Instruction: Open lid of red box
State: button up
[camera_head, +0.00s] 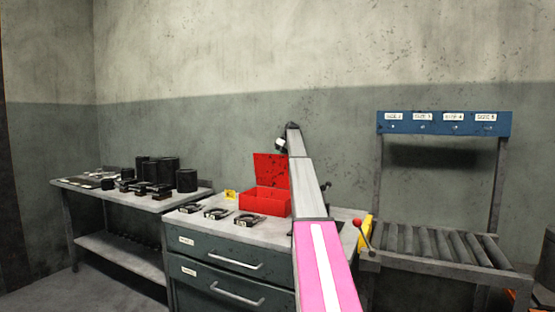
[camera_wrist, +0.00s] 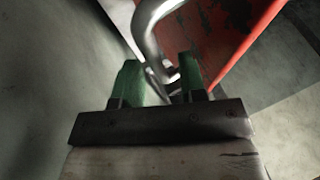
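The red box (camera_head: 265,202) stands on the grey workbench, and its lid (camera_head: 270,170) is raised, standing up at the back. In the wrist view the lid's red scuffed surface (camera_wrist: 232,38) fills the upper right, with a grey bent metal handle (camera_wrist: 148,22) beside it. My gripper (camera_wrist: 160,78) has two green fingers standing apart. The handle's near end shows between and just beyond them, with a gap beside it. In the head view my arm covers the right end of the box, and the fingertips cannot be made out.
Several black clamp-like parts (camera_head: 217,212) and a small yellow item (camera_head: 231,194) lie on the workbench (camera_head: 190,218) left of the box. A side table (camera_head: 140,202) holds black cylinders. A roller stand (camera_head: 440,246) with a blue sign board (camera_head: 444,123) is at right.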

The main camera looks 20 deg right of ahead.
jog(key=r, duration=0.4)
jog(key=shift+s+a, duration=0.1)
jog(key=shift+a, duration=0.1)
jog(key=s+a+r, duration=0.3)
jog(key=a+r, duration=0.3)
jog(key=a, duration=0.5)
jog(key=shift+r, duration=0.3)
